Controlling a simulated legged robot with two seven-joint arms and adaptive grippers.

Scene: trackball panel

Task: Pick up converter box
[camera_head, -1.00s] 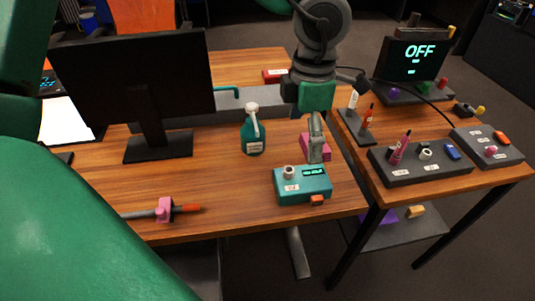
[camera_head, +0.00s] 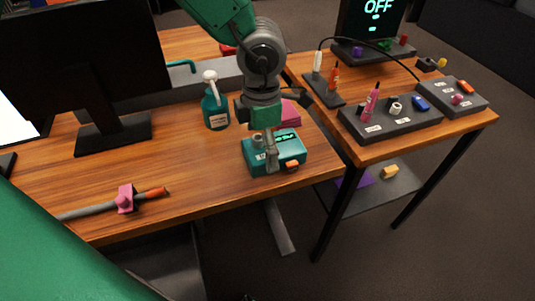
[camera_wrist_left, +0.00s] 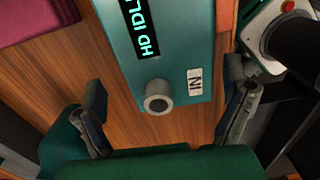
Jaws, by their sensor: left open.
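The converter box (camera_head: 291,149) is a teal box with a lit display, a round grey port and an orange part on its front. It sits on the wooden desk near the front right edge. In the left wrist view the box (camera_wrist_left: 160,50) shows its "HD IDL" display, port and "IN" label. My left gripper (camera_head: 268,152) is right over the box, pointing down, and partly hides it. In the left wrist view the left gripper (camera_wrist_left: 167,108) is open, with one finger on each side of the box's port end. Contact cannot be told. My right gripper is not in view.
A teal spray bottle (camera_head: 215,108) stands left of the gripper, and a pink block (camera_head: 290,113) lies behind the box. A monitor (camera_head: 85,62) and a pink-clamped rod (camera_head: 125,199) are at left. A side table (camera_head: 385,149) with control panels stands right. The desk's middle is clear.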

